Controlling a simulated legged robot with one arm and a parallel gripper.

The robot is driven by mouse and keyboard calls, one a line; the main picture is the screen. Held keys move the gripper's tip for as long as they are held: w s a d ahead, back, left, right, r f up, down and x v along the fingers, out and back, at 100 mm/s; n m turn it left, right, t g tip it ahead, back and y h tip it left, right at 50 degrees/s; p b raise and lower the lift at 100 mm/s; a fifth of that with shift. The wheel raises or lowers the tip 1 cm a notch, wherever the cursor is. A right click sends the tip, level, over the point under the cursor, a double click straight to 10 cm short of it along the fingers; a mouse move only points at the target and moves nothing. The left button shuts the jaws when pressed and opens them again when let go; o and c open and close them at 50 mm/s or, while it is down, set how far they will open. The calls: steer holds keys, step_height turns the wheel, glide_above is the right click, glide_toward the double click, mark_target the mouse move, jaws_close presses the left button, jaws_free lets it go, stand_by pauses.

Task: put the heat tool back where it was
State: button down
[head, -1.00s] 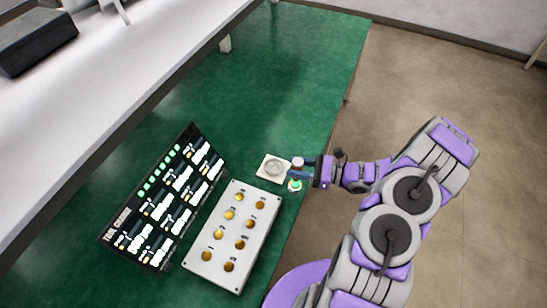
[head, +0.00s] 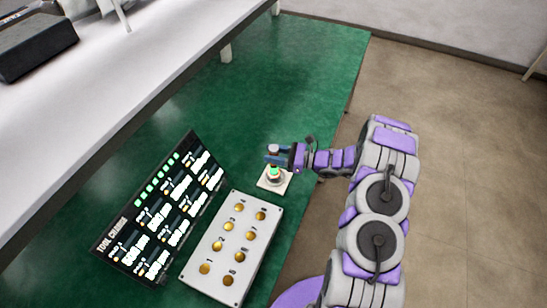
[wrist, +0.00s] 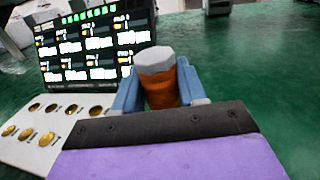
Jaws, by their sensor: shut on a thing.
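My gripper (head: 277,159) is shut on the heat tool (head: 273,149), which is upright. In the wrist view the tool (wrist: 157,62) has a pale grey cap and an orange-brown body between my blue fingers. I cannot tell whether the tool touches the dish.
A pale panel with several brass round sockets (head: 238,281) lies just below the stand on the green table (head: 285,75). A tilted black display titled "TOOL CRADLE" (head: 130,225) stands left of it. The table beyond the stand is clear.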

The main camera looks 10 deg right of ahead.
steer(key=shift+d+f, duration=0.3)
steer(key=shift+f, duration=0.45)
steer(key=shift+d, duration=0.35)
steer(key=shift+a, duration=0.15)
steer(key=c, duration=0.6)
jaws_free()
steer(key=shift+a, duration=0.35)
steer(key=shift+c, duration=0.2)
steer(key=shift+d, duration=0.15)
